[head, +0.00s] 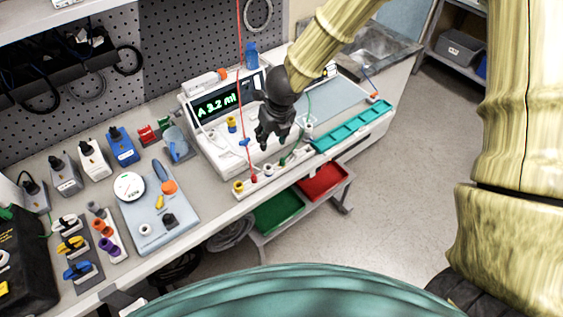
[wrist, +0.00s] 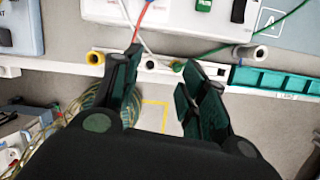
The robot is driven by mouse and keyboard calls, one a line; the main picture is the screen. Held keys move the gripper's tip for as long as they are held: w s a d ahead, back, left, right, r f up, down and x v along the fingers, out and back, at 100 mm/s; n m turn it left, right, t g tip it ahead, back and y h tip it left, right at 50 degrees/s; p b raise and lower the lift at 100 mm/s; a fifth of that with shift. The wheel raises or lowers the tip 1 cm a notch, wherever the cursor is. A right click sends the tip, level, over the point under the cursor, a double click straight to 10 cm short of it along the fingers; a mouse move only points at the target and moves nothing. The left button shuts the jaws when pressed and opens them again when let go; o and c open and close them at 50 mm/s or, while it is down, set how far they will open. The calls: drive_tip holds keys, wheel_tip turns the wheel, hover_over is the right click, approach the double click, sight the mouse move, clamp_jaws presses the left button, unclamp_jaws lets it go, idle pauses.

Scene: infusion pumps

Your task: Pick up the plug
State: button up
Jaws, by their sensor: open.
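My gripper (head: 275,138) is open and empty above the front part of the white pump. In the wrist view its fingers (wrist: 160,66) are spread over the white front strip (wrist: 70,62). Several small plug-like pieces sit along this strip, and I cannot tell which is the task's plug. A pale grey plug (wrist: 250,53) with a green cable lies right of the fingers. In the head view a yellow piece (head: 238,187) and a red piece (head: 254,179) stand on the strip.
The pump's display (head: 216,105) is behind left of my gripper. A teal tray (head: 352,126) lies right of it. A red cord (head: 239,60) hangs to its left. Green (head: 277,212) and red (head: 322,180) bins are below the bench edge. Chargers and connectors crowd the left bench.

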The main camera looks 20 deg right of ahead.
drive_tip(key=w+a+n+t+y+b, duration=0.1)
drive_tip(key=w+a+n, duration=0.1)
drive_tip(key=n, duration=0.2)
drive_tip(key=n+g+h+b, duration=0.3)
drive_tip(key=n+b, duration=0.6)
drive_tip(key=n, duration=1.2)
hover_over(283, 159)
wheel_tip(283, 159, down, 3)
drive_tip(key=y, duration=0.1)
drive_tip(key=shift+g, duration=0.4)
drive_tip(key=shift+s+f+p, duration=0.15)
drive_tip(key=shift+f+p, duration=0.85)
drive_tip(key=shift+f, duration=1.6)
drive_tip(key=shift+a+f+p, duration=0.1)
drive_tip(key=shift+f+p, duration=0.75)
drive_tip(key=shift+f, duration=0.25)
drive_tip(key=shift+f+p, duration=0.45)
drive_tip(key=shift+f, duration=1)
